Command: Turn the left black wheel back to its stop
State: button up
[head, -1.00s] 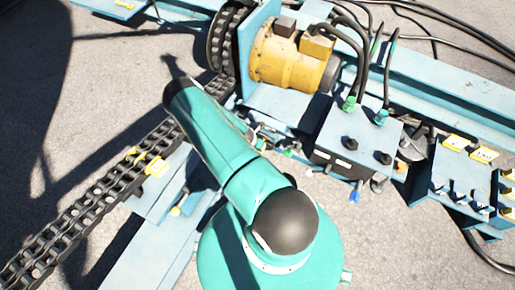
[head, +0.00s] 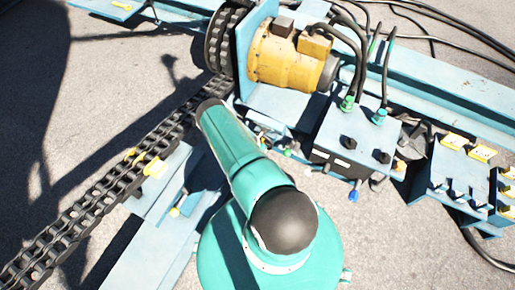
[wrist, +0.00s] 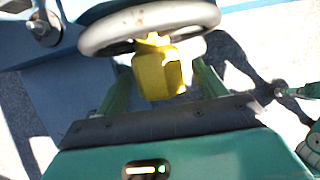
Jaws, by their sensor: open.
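In the wrist view a round handwheel (wrist: 112,31) with a pale grey rim crosses the top, seen nearly edge-on. A yellow block (wrist: 160,72) sits just below its middle. My gripper (wrist: 161,66) is open, with one green finger on each side of the yellow block; I cannot tell whether they touch it. In the head view my arm hides the gripper and this wheel. Two small round black knobs stand on the blue control box there, a left one (head: 348,143) and a right one (head: 381,157). I cannot tell whether either is the black wheel.
A yellow motor (head: 285,57) stands on the blue frame behind my arm. Black hoses (head: 362,70) rise from the control box. Bare ground (head: 110,75) lies at the upper left.

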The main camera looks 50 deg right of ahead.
jog(key=c, duration=1.4)
